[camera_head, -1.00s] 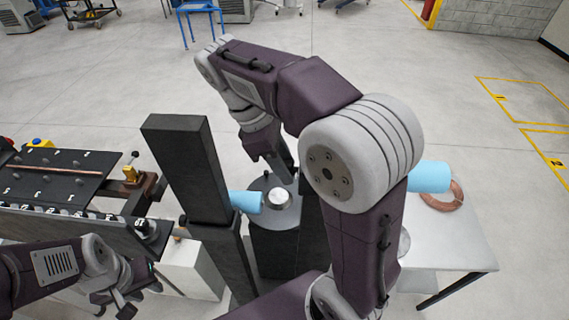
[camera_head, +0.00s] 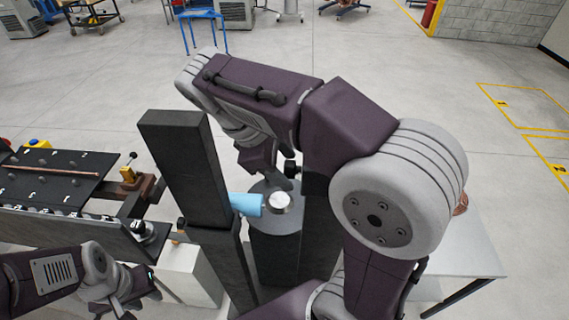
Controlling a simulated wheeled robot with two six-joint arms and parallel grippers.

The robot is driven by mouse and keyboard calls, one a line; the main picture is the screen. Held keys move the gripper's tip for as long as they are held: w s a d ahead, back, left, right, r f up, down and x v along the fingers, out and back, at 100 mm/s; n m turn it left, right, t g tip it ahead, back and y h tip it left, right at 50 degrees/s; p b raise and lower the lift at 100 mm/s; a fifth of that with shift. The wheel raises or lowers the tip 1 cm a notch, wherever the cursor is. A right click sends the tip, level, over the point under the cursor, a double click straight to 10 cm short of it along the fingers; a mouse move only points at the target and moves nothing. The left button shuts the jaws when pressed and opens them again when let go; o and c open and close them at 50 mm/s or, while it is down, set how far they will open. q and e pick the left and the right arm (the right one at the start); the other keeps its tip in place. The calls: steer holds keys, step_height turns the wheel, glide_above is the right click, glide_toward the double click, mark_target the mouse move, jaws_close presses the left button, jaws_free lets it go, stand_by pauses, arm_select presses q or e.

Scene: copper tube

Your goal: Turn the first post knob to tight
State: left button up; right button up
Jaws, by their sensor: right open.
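A dark upright post (camera_head: 187,172) stands left of centre, with a light blue cylinder (camera_head: 245,204) on its right side. A small black knob (camera_head: 291,168) shows beside my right gripper; I cannot tell which post it belongs to. A second dark post (camera_head: 317,225) is mostly hidden behind my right arm. My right gripper (camera_head: 272,181) is open, pointing down above a grey round stand, close to the black knob and partly hidden by its own wrist. My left gripper (camera_head: 128,292) is low at the left, away from the posts; its jaws are unclear.
A silver round piece (camera_head: 280,201) sits on the grey round stand (camera_head: 274,230). A bench with a black plate (camera_head: 55,178) and a copper tube is at left. A white table (camera_head: 470,245) at right has a copper coil (camera_head: 461,204), mostly hidden by my arm.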

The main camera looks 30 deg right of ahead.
steer(key=v, duration=0.9)
steer(key=shift+p, duration=0.45)
